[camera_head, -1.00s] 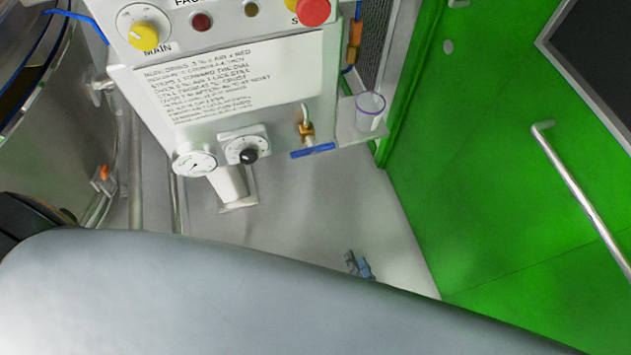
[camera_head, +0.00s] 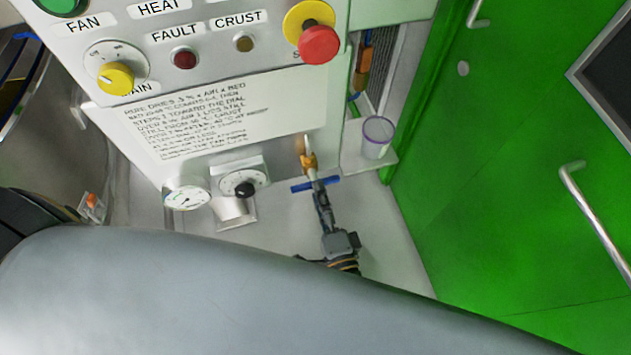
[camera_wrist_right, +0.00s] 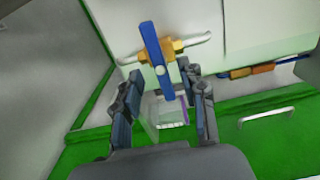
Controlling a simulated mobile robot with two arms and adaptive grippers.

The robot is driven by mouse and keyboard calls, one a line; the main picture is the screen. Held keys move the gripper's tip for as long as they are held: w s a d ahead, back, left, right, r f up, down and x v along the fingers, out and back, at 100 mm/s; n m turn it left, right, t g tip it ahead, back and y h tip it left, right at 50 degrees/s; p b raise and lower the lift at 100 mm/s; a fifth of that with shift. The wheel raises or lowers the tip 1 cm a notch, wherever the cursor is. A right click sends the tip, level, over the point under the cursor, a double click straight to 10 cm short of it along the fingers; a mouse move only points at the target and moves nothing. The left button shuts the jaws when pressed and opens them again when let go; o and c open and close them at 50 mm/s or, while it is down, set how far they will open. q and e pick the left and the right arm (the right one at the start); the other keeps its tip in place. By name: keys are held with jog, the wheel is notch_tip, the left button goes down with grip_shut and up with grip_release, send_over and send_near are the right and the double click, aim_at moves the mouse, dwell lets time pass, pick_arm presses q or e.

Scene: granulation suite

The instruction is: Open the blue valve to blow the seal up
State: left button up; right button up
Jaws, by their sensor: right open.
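The blue valve handle (camera_head: 300,187) is a flat bar on a brass fitting (camera_head: 309,163) below the panel's instruction label; it lies across the pipe in the head view. In the right wrist view the blue handle (camera_wrist_right: 153,45) stands upright in front of the brass body (camera_wrist_right: 174,47). My right gripper (camera_head: 319,187) is at the handle from below, partly covering its middle. In the wrist view its two fingers (camera_wrist_right: 163,80) are apart, with the handle's lower end in the gap between them. I cannot tell whether they touch it. My left gripper is not in view.
The control panel (camera_head: 220,85) carries a yellow knob, lamps and a red stop button (camera_head: 319,45). A gauge (camera_head: 187,197) and a black-knobbed dial (camera_head: 243,184) sit left of the valve. A clear cup (camera_head: 377,138) stands on a small shelf at right. A green door (camera_head: 500,180) is beyond.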

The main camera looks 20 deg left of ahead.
aim_at(314, 178)
jog(key=shift+x, duration=1.85)
grip_shut()
